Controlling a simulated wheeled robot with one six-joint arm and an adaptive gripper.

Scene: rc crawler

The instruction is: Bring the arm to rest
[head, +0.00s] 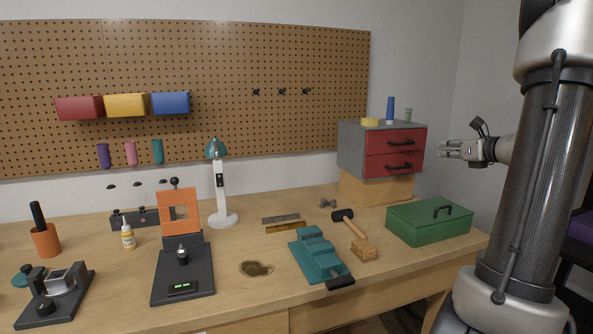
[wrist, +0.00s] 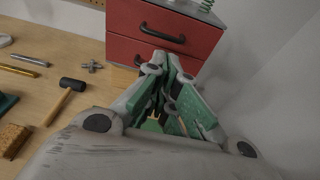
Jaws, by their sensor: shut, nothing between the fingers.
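My gripper (head: 452,149) is at the right in the head view, up in the air above the green toolbox (head: 430,222) and to the right of the red drawer unit (head: 394,152). Its fingers point left in that view. In the wrist view my gripper (wrist: 172,62) is shut with its fingers together and empty. Behind the fingertips there, the red drawer unit (wrist: 163,30) fills the top. My arm stands upright along the right side of the head view.
A mallet (head: 350,225), a teal vise (head: 318,256) and a cork-coloured block (head: 364,249) lie on the workbench (head: 225,280). A lamp (head: 221,190) and an orange-topped press (head: 181,240) stand further left. The air over the bench's middle is clear.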

